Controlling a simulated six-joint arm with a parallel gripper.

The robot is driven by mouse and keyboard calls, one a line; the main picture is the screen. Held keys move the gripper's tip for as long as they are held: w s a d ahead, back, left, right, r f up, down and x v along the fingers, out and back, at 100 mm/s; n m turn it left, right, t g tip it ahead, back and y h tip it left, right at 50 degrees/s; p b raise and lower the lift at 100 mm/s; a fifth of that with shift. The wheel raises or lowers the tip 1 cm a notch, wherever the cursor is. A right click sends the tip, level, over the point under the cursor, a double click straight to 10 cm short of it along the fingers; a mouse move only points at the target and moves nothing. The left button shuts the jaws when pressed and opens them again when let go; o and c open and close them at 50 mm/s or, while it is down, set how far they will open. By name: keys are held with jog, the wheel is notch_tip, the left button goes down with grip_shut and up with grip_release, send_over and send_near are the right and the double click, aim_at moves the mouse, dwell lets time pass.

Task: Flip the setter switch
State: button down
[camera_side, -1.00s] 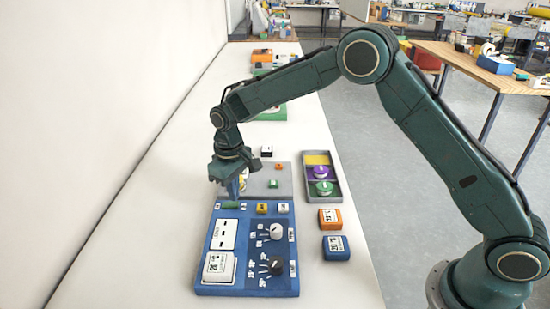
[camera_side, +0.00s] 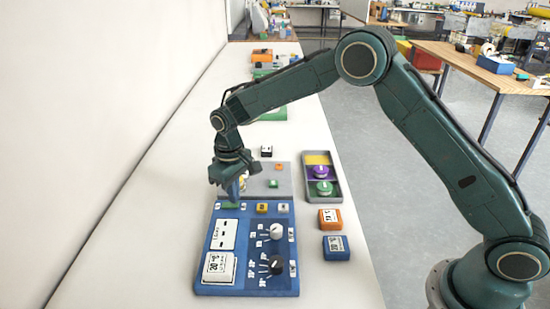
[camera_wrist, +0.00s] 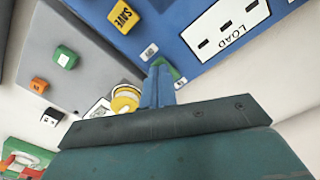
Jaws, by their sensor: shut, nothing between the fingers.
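The blue control panel (camera_side: 240,222) lies on the white bench. A green part (camera_side: 229,206) sits at its far left edge, with small labels beside it; it may be the setter switch, but its lettering is unreadable. It also shows in the wrist view (camera_wrist: 171,72), partly hidden behind my fingers. My gripper (camera_side: 233,199) points down over this green part, its blue fingers shut and empty. The fingertips (camera_wrist: 159,66) appear at or very close to the green part; I cannot tell whether they touch. The switch's position is hidden.
The panel also carries a yellow SAVE button (camera_wrist: 123,16), a white LOAD plate (camera_wrist: 226,28), a white knob (camera_side: 277,231) and a black knob (camera_side: 276,265). A grey plate (camera_wrist: 88,62) lies beyond. A compartmented tray (camera_side: 334,188) and orange (camera_side: 329,219) and blue (camera_side: 336,248) blocks stand to the right.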

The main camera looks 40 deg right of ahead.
jog(key=shift+f, duration=0.7)
dwell(0.6)
jog(key=shift+r, duration=0.15)
jog(key=shift+r, duration=3.4)
